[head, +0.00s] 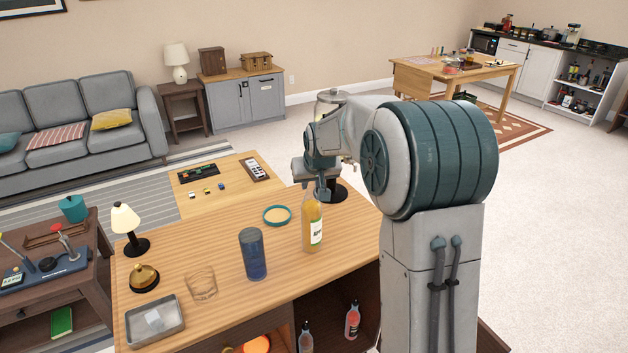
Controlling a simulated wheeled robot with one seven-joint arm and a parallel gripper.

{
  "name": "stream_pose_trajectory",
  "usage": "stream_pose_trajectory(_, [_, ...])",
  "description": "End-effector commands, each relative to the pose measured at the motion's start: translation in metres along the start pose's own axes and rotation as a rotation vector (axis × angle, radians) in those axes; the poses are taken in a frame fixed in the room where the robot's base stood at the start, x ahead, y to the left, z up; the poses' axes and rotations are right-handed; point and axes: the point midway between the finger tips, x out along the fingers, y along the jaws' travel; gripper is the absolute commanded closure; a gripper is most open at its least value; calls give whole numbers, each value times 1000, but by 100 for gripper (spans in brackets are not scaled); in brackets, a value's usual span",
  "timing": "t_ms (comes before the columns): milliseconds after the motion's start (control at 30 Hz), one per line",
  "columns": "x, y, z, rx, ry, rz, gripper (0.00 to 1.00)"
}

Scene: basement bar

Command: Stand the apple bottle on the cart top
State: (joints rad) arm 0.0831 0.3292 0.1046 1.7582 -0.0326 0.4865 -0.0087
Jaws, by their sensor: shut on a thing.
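The apple bottle (313,228), with orange-yellow contents and a white label, is upright over the right part of a light wooden top (215,252), which looks like the cart top. My gripper (313,192) is shut on the bottle's upper part from above, hiding its cap and neck. The bottle's base is at or very near the wood; I cannot tell whether it touches.
A blue tumbler (252,254), a teal-rimmed round dish (277,215), a clear glass (202,286), a brass bell (143,277), a small lamp (126,222) and a metal tray (155,320) stand on the top. Bottles (352,319) sit on the shelf below.

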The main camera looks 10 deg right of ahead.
Motion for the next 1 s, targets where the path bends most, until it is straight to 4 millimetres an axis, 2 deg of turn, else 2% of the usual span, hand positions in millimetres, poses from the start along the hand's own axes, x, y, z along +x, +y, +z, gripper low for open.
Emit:
stream_pose_trajectory(267, [2, 0, 0, 0, 5, 0, 100])
stream_pose_trajectory(300, [2, 0, 1, 0, 0, 0, 69])
stream_pose_trajectory(367, [2, 0, 1, 0, 0, 0, 55])
stream_pose_trajectory(767, [-4, 0, -1, 1, 2, 0, 55])
stream_pose_trajectory(867, [-18, 1, -1, 1, 4, 1, 55])
stream_pose_trajectory(1000, [-46, 1, -1, 2, 6, 1, 55])
